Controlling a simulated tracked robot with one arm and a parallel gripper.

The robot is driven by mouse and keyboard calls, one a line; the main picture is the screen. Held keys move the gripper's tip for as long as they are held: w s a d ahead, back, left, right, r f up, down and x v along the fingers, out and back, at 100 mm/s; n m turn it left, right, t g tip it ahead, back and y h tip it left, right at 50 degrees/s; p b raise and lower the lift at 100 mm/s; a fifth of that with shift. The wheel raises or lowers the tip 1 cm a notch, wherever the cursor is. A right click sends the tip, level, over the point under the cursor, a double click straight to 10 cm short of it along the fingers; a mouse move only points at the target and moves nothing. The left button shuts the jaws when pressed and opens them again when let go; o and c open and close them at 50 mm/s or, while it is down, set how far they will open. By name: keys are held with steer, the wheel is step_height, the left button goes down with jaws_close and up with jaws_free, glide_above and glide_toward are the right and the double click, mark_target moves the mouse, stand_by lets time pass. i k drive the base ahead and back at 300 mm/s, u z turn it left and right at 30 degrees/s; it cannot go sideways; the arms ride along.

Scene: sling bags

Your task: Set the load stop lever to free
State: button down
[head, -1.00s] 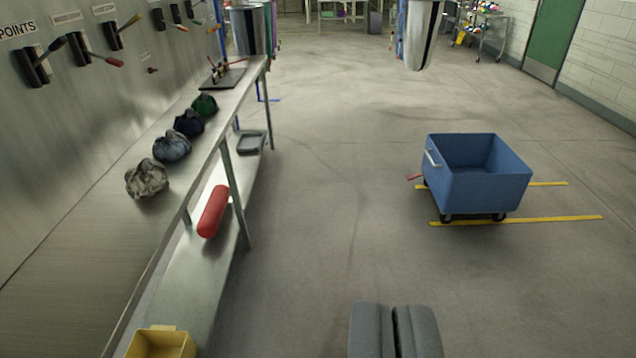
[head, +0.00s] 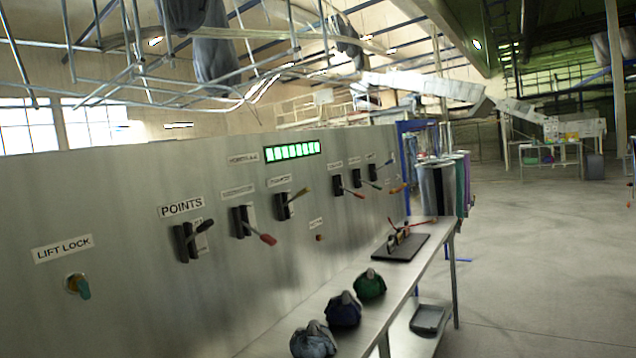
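A steel wall panel (head: 130,240) fills the left and carries a row of levers. The lever under the POINTS label has a black handle (head: 203,226) pointing right and up. Right of it is a red-handled lever (head: 266,239) tilted down, then a yellow-handled lever (head: 299,194) tilted up. Farther along are another red-handled lever (head: 356,194) and more small ones, one with an orange handle (head: 397,188). Their labels are too small to read, so I cannot tell which one is the load stop lever. My gripper is out of view.
A LIFT LOCK knob (head: 78,285) is at the left. A green-lit display (head: 292,151) sits above the levers. A steel counter (head: 385,285) below the panel carries tied bags (head: 343,312) and a black stand (head: 402,246). Open floor (head: 540,260) lies right.

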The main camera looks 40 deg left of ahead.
mark_target(303, 191)
steer(key=u, duration=0.15)
steer(key=i, duration=1.25)
steer(key=u, duration=0.45)
steer(key=i, duration=1.7)
steer(key=u, duration=0.3)
